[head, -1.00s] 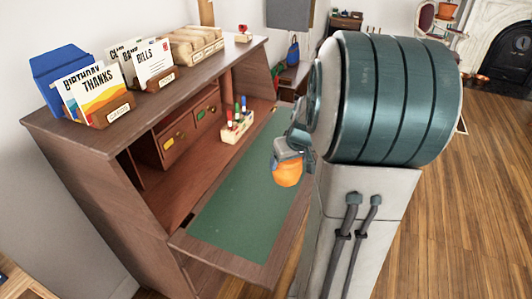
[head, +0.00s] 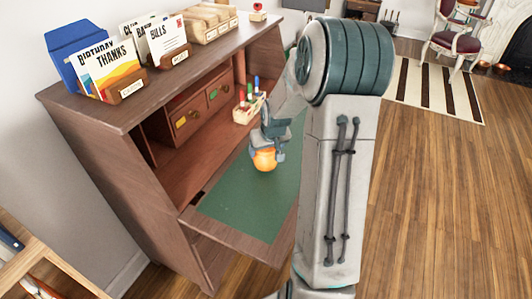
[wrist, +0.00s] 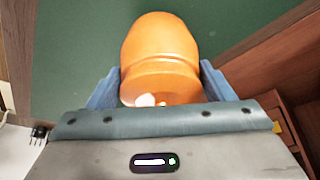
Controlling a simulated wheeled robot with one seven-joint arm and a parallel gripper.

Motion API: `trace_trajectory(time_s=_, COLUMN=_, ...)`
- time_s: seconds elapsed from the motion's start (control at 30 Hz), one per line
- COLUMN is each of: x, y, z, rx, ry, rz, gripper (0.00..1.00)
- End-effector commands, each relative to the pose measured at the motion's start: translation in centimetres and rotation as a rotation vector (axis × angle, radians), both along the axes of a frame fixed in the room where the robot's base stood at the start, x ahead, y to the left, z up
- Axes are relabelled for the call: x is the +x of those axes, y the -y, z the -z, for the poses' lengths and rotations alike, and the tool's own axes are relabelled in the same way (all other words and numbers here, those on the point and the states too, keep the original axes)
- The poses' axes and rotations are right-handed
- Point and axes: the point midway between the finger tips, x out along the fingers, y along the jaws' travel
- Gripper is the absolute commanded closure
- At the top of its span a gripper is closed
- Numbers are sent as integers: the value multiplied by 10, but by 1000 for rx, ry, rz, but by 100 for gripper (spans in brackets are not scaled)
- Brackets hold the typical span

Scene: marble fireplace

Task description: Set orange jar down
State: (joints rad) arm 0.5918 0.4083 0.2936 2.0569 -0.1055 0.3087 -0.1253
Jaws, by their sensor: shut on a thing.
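The orange jar (head: 264,160) is in my gripper (head: 268,147), over the green writing surface (head: 235,205) of the wooden desk. In the wrist view, the orange jar (wrist: 160,50) sits between the two blue fingers of my gripper (wrist: 160,88), which are shut on its sides. Green surface shows behind the jar there. I cannot tell whether the jar touches the surface or hangs a little above it.
A small wooden rack of colored markers (head: 248,107) stands at the desk's inner right, close behind my gripper. Drawers (head: 187,119) are at the back. Card holders (head: 125,85) line the desk top. The front part of the green surface is clear.

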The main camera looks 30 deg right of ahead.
Motion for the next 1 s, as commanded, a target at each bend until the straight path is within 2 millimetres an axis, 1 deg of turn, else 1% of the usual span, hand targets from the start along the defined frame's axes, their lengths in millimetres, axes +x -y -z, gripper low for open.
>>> trace_trajectory(time_s=0.03, x=0, y=-1, z=8, rx=1, ry=-2, rz=0, gripper=58)
trace_trajectory(time_s=0.13, x=0, y=-1, z=16, rx=0, ry=0, rz=-2, gripper=58)
trace_trajectory(time_s=0.4, x=1, y=0, z=17, rx=-1, ry=2, rz=-1, gripper=58)
trace_trajectory(time_s=0.53, x=0, y=0, z=22, rx=-1, ry=2, rz=-1, gripper=58)
trace_trajectory(time_s=0.57, x=0, y=0, z=21, rx=0, ry=0, rz=0, gripper=17)
trace_trajectory(time_s=0.6, x=0, y=0, z=20, rx=0, ry=0, rz=0, gripper=6)
trace_trajectory(time_s=0.63, x=0, y=0, z=20, rx=0, ry=0, rz=0, gripper=3)
trace_trajectory(time_s=0.87, x=0, y=0, z=20, rx=0, ry=0, rz=0, gripper=3)
trace_trajectory(time_s=1.0, x=0, y=0, z=15, rx=-1, ry=1, rz=-1, gripper=3)
